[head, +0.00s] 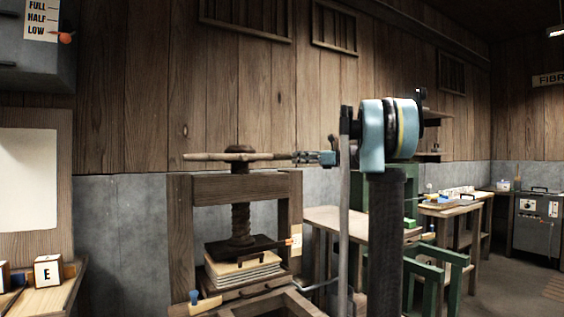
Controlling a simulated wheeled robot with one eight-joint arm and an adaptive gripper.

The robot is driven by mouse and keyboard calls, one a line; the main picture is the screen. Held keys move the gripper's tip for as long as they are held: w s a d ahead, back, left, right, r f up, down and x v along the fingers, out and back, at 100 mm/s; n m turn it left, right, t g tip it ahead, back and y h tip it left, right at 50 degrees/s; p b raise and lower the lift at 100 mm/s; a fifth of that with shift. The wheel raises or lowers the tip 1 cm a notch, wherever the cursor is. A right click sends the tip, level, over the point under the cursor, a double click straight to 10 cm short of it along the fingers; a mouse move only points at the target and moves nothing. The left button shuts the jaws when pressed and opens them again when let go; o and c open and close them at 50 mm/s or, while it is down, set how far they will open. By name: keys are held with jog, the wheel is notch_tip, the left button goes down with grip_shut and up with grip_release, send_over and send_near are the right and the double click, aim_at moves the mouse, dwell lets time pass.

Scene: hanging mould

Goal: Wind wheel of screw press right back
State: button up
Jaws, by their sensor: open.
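The screw press (285,215) stands in the middle of the head view, with a dark wooden frame and a threaded screw (241,222) through its crossbeam. Its wheel (225,156) shows edge-on as a pale wooden bar on top of the screw. The dark pressing plate (245,249) sits on or just above a stack of pale sheets (243,270); I cannot tell if they touch. My gripper (298,157) is open at the right end of the wheel, close to its tip. Whether they touch is unclear.
A wooden table (337,219) and green frame stand behind my arm at the right. A bench with an E block (48,270) is at lower left. A small orange-tipped pointer (290,242) shows on the press's right post. A grey machine (538,230) stands far right.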

aim_at(282, 157)
jog(key=x, duration=0.8)
jog(key=shift+a, duration=0.2)
grip_shut()
